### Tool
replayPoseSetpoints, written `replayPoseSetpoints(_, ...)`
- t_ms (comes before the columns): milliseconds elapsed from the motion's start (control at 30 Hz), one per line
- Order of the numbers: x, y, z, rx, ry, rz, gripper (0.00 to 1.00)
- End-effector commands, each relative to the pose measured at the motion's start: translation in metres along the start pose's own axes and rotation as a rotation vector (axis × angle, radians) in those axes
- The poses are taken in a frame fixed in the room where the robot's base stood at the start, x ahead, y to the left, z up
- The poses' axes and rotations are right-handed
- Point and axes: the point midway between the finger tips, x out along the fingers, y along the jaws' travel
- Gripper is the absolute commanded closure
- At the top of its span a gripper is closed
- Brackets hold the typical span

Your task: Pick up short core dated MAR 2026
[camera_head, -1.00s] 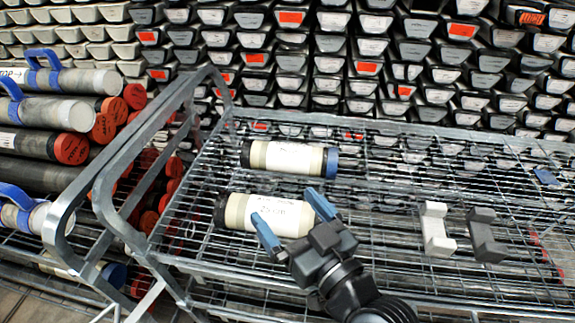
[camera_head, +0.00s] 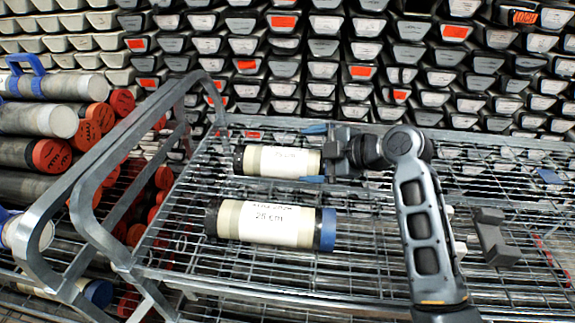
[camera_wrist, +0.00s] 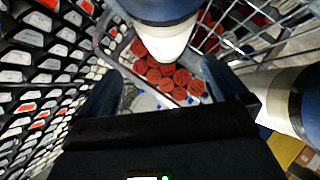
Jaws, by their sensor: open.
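Two short cores lie on their sides on the wire shelf. The far core (camera_head: 280,160) has a dark left cap and a white label too small to read. The near core (camera_head: 258,221) has a dark left cap, a blue right cap and a label showing "25 cm"; its upper line is unclear. My gripper (camera_head: 314,153) is open at the right end of the far core, its blue fingers towards either side of that end. In the wrist view, a blue-capped core (camera_wrist: 165,38) shows ahead between the fingers, and another core (camera_wrist: 277,95) lies right. Contact is not visible.
A white cradle block (camera_head: 459,246), partly behind my arm, and a dark one (camera_head: 493,240) stand at right. A metal frame rail (camera_head: 95,185) rises left of the shelf. Red-capped long cores (camera_head: 50,155) lie beyond it. Stacked trays (camera_head: 320,65) fill the back.

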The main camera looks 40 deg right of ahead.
Motion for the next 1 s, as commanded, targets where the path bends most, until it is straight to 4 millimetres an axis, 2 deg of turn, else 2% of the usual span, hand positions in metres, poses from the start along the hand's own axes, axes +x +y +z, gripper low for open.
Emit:
replayPoseSetpoints(167,-0.001,-0.011,0.01,-0.029,-0.017,-0.057,0.0)
replayPoseSetpoints(467,0.028,-0.011,0.011,-0.027,-0.017,-0.058,0.0)
replayPoseSetpoints(733,0.065,-0.012,0.014,-0.027,-0.017,-0.058,0.0)
replayPoseSetpoints(1000,0.073,-0.013,0.014,-0.028,-0.018,-0.056,0.0)
